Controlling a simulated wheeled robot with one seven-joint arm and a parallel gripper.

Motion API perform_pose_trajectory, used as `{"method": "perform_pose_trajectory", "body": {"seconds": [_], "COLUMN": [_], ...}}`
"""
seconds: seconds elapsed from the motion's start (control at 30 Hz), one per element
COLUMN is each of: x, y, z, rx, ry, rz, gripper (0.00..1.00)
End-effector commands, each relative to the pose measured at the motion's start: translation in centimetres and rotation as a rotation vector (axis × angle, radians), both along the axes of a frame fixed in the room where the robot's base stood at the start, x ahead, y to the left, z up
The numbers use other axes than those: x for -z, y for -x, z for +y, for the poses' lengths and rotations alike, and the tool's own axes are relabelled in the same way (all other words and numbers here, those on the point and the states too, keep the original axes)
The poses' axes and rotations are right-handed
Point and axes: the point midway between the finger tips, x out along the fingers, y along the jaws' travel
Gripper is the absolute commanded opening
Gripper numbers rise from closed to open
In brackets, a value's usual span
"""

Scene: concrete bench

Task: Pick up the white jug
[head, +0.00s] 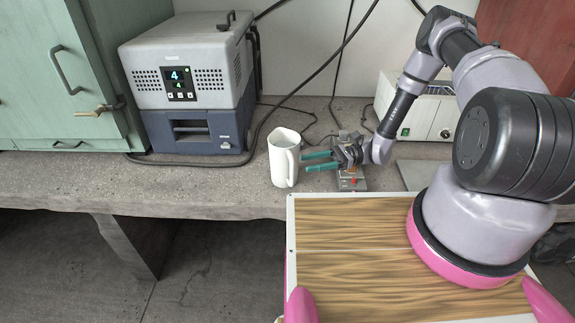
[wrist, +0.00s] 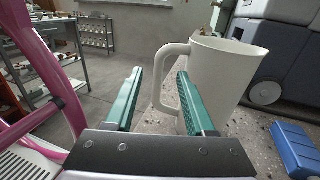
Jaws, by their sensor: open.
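The white jug (head: 278,160) stands upright on the concrete bench, near its front edge. Its handle is on the side toward my gripper (head: 306,161). My gripper is open and empty, just right of the jug at about mid-height, its teal fingers pointing left at it. In the wrist view the jug (wrist: 222,82) is right of centre, and its handle's outer loop shows between the two fingertips (wrist: 160,75). The right finger overlaps the handle opening and part of the jug's body. I cannot tell whether it touches.
A grey and blue boxed instrument (head: 190,85) stands behind left of the jug. A small device with a red button (head: 352,178) sits under my gripper. A white box unit (head: 425,115) is at the back right. Black cables (head: 262,125) run behind the jug. Bench (head: 205,187) left of the jug is clear.

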Motion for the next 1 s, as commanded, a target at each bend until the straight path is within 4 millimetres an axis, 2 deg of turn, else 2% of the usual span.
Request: {"method": "perform_pose_trajectory", "body": {"seconds": [0.03, 0.2, 0.43, 0.7, 1.0], "x": [0.0, 0.0, 0.1, 0.5, 0.5], "y": [0.3, 1.0, 1.5, 2.6, 2.7], "z": [1.0, 3.4, 5.1, 8.7, 9.3], "rx": [-0.004, -0.004, -0.005, -0.004, -0.003], "ry": [-0.001, 0.001, 0.001, 0.002, 0.002], "rz": [0.0, 0.0, 0.0, -0.001, -0.001], "gripper": [0.54, 0.54, 0.54, 0.54, 0.54]}}
